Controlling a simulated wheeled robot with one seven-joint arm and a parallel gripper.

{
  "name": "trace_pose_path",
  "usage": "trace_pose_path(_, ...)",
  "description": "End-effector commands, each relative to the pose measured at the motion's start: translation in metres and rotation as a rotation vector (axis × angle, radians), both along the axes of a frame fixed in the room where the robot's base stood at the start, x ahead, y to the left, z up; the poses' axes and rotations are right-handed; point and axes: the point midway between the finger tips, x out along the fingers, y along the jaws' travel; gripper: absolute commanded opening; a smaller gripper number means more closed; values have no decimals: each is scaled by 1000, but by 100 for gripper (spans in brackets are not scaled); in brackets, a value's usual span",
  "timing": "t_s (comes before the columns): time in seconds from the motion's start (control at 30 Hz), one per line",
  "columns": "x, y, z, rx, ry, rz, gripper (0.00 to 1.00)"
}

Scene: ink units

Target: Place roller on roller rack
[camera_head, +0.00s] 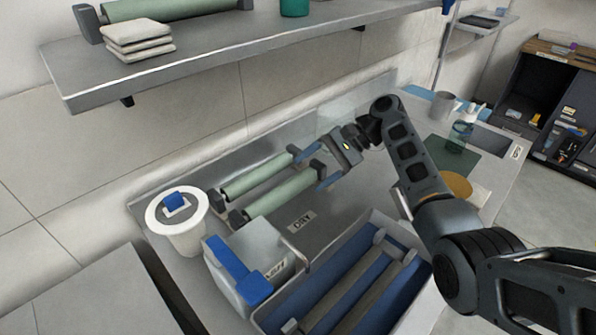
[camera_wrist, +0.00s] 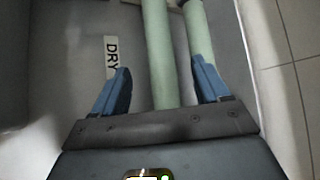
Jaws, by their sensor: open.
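Two pale green rollers lie side by side on the grey counter, a rear one (camera_head: 255,178) and a front one (camera_head: 275,192) nearer the DRY label (camera_head: 301,221). Dark holders show at their ends. My gripper (camera_head: 314,170) is open and empty at their right ends. In the wrist view the front roller (camera_wrist: 159,50) runs between my blue fingers (camera_wrist: 160,80), and the rear roller (camera_wrist: 197,32) is partly behind the right finger. I cannot tell whether the fingers touch either roller. Another green roller (camera_head: 165,8) sits in a dark holder on the wall shelf.
A blue-lined basin (camera_head: 340,300) with grey bars is in front. Beside it stand a grey box with a blue handle (camera_head: 238,268) and a white round container (camera_head: 188,240). The shelf (camera_head: 230,45) overhangs the back. Cups (camera_head: 444,104) stand at the right.

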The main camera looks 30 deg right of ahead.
Motion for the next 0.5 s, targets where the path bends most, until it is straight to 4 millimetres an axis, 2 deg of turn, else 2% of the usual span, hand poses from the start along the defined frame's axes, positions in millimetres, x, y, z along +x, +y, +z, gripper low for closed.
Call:
trace_pose_path(0.03,-1,-8,10,1,1,-2,75)
trace_pose_path(0.2,-4,-22,15,-1,1,1,75)
trace_pose_path(0.5,-5,-27,19,0,0,0,75)
